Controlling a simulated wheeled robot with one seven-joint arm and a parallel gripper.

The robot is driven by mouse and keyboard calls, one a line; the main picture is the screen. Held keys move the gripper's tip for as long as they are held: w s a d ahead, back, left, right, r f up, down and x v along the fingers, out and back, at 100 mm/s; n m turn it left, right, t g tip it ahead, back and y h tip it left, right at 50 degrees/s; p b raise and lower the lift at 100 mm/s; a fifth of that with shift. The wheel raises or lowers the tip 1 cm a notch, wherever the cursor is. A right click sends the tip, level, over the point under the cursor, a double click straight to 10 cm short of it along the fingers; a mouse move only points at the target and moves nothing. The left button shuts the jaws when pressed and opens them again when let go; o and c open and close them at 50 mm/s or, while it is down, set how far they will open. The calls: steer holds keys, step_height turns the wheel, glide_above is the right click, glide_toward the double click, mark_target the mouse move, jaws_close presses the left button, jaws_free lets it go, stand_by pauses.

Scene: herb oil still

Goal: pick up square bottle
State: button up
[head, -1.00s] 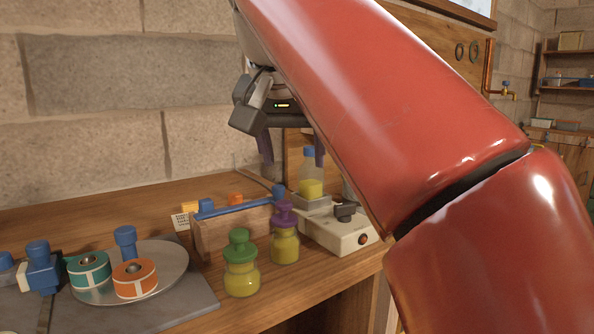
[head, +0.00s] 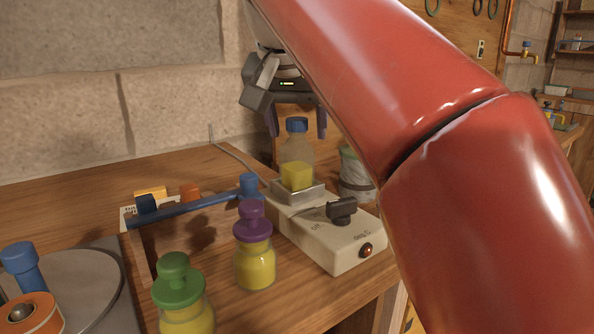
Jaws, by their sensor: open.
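The square bottle (head: 297,158) is clear with a blue cap and yellow liquid in its lower part. It stands upright in the metal holder (head: 299,193) on top of a white box-shaped device. My gripper (head: 297,124) is open, with its two dark purple fingers pointing down. In the picture the fingers appear to either side of the bottle's blue cap. I cannot tell whether the gripper is in line with the bottle in depth. No contact shows.
The white device (head: 330,240) has a black knob and a red button. A purple-topped jar (head: 254,262) and a green-topped jar (head: 182,300) stand in front. A wooden rack with a blue bar (head: 200,205) is to the left. A pale bucket (head: 355,175) is behind right.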

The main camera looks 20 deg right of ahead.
steer(key=shift+x, duration=0.95)
steer(key=shift+c, duration=0.3)
jaws_close()
